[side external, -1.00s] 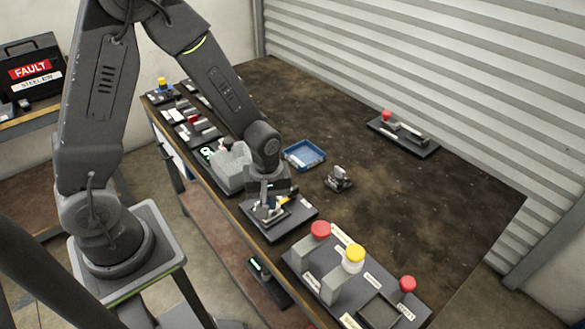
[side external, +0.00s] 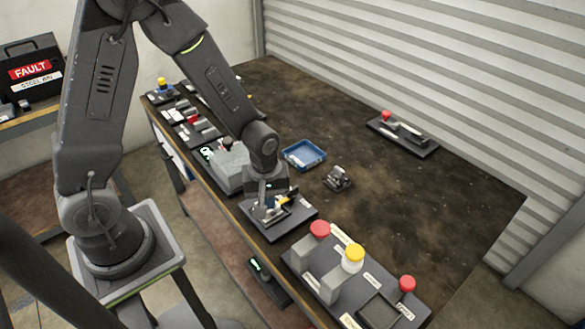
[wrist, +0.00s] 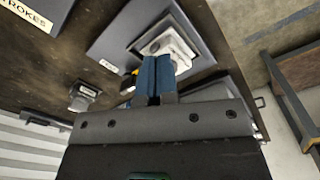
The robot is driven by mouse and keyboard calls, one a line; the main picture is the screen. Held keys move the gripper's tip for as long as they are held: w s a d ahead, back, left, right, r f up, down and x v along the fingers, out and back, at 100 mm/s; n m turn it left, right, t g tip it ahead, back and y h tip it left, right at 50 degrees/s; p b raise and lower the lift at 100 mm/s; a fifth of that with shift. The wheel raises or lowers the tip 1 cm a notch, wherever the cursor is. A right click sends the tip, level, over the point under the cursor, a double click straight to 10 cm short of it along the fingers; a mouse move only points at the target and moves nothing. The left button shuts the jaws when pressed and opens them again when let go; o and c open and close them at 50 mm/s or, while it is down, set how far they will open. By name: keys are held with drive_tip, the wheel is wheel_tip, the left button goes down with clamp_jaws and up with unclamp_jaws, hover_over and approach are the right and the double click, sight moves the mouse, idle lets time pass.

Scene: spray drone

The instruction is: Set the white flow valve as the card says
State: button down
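In the wrist view a white fitting (wrist: 172,44), apparently the white flow valve, sits on a dark plate (wrist: 112,40) just beyond my fingertips. My gripper (wrist: 155,62) has its two blue fingers close together, and I see nothing held between them. Whether the tips touch the white fitting is unclear. In the side view my gripper (side external: 268,206) is low over the dark plate (side external: 300,213) near the table's front edge and hides most of the fitting. A small yellow part (side external: 291,197) shows just right of the gripper. I cannot make out a readable card.
A panel (side external: 315,262) with red and yellow knobs stands to the right on the table. A blue tray (side external: 304,164) and a small grey clamp-like fixture (side external: 338,179) lie behind. A grey block (side external: 229,167) is close on the left. The middle of the table is clear.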

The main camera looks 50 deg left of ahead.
drive_tip(key=shift+s+f, duration=0.5)
drive_tip(key=shift+s, duration=0.2)
wheel_tip(320, 180, up, 6)
drive_tip(key=shift+w+d, duration=0.15)
drive_tip(key=shift+w, duration=0.05)
drive_tip(key=shift+r, duration=0.1)
